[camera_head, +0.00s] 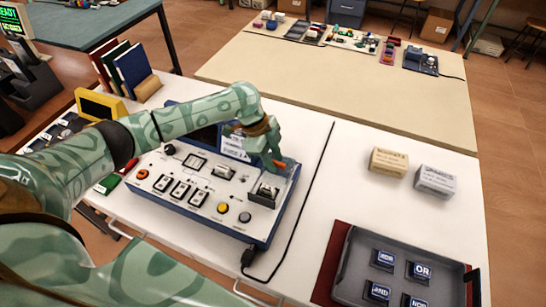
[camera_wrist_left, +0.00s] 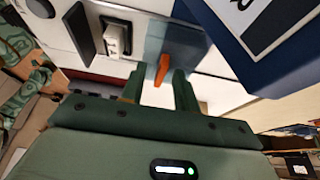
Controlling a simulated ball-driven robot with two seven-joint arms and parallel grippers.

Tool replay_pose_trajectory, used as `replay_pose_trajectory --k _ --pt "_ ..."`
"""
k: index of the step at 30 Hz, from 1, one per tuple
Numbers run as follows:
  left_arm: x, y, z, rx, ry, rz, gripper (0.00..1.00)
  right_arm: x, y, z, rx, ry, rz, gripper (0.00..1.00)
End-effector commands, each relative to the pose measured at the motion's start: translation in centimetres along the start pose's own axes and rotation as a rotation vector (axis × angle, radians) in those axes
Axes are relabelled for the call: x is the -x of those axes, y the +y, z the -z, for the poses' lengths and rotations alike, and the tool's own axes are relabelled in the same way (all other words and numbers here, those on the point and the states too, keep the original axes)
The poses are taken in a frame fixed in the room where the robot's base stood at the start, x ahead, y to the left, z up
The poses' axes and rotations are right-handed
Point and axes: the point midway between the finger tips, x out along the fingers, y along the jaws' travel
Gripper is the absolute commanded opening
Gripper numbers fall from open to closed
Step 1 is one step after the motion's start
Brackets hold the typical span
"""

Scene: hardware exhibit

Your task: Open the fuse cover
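The control panel (camera_head: 185,205), a blue-edged box with a white face, lies on the white table. My left gripper (camera_head: 272,160) is over its far right part. In the left wrist view, an orange tab (camera_wrist_left: 162,69) stands on a blue-grey plate (camera_wrist_left: 172,42), which looks like the fuse cover. My left gripper (camera_wrist_left: 160,85) is open, with its fingertips on either side of the tab; contact cannot be told. My right gripper is not in view.
A dark blue block (camera_wrist_left: 250,50) rises on the other side. A cable (camera_head: 300,225) runs right of the panel. A grey tray (camera_head: 345,275) and two small boxes (camera_head: 388,162) lie further right.

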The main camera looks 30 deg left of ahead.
Motion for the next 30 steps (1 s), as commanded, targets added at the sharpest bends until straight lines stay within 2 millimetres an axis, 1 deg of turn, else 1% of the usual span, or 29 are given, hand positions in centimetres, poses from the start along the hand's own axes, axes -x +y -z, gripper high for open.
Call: replay_pose_trajectory --k 2,4,7,11,12,15,18,21,25,30 --pt "0.2 0.0 0.0 0.000 0.000 0.000 0.31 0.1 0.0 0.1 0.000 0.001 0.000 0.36" --pt "0.8 0.0 0.0 0.000 -0.002 0.002 0.31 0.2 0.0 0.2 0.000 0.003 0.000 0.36" --pt "2.5 -0.1 0.0 -0.001 -0.001 0.004 0.31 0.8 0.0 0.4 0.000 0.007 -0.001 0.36" --pt "5.9 -0.1 0.1 -0.001 -0.002 0.005 0.31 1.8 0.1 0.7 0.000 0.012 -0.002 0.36" --pt "7.1 -0.1 0.1 -0.001 -0.002 0.005 0.31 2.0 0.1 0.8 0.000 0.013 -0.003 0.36" --pt "9.9 -0.1 0.1 0.000 -0.001 0.005 0.31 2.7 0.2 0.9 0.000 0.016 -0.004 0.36" --pt "12.4 -0.1 0.1 -0.001 -0.001 0.005 0.31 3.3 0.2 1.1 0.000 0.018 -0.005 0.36" --pt "14.3 0.0 0.1 0.000 -0.001 0.004 0.31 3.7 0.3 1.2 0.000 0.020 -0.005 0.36" --pt "15.8 0.0 0.0 0.000 -0.001 0.002 0.31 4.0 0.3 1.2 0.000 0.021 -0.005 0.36" --pt "16.4 0.0 0.0 0.000 0.000 0.000 0.31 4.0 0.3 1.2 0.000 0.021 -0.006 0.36"
